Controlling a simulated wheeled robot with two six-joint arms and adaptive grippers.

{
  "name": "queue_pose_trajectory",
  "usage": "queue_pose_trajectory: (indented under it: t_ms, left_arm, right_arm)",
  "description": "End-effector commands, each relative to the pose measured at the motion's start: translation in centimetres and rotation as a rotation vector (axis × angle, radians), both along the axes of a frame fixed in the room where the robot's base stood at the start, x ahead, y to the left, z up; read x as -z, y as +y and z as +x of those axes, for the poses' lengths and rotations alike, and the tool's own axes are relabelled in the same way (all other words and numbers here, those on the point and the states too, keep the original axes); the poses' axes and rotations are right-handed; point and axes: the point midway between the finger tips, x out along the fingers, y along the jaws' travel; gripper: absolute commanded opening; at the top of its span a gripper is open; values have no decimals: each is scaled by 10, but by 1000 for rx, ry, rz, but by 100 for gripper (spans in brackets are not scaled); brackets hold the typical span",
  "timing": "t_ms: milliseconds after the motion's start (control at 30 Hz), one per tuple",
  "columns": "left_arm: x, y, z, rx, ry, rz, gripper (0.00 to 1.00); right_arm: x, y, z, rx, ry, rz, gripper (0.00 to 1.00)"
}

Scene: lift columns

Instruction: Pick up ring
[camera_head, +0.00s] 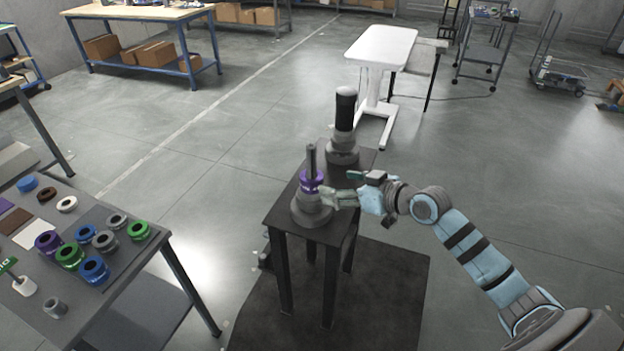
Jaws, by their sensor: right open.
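A purple ring (312,186) sits around a thin dark upright post (311,160), above a wide grey base (311,210). These stand at the front of a small dark table (285,222). My right gripper (328,195) reaches in from the right at about the ring's height. Its jaws are open, with the fingertips close beside the ring's right side; I cannot tell whether they touch it. My left gripper is not in view. Several more rings lie on the left table, among them a purple one (48,242) and green ones (139,230).
A second post (345,112), thick and black with a white top, stands on a grey base behind the first. The left workbench (120,290) has a corner near the stand. A white table (382,45) stands farther back. Floor between bench and stand is clear.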

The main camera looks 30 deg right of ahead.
Motion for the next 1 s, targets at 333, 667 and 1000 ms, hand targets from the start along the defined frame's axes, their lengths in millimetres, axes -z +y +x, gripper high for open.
queue_pose_trajectory:
  t_ms: [333,667,1000]
  left_arm:
    - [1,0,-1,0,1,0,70]
    - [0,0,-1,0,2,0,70]
    - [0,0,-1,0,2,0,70]
  right_arm:
    - [19,18,50,1,-1,5,71]
    - [33,34,92,0,0,1,71]
    - [33,33,91,1,0,1,39]
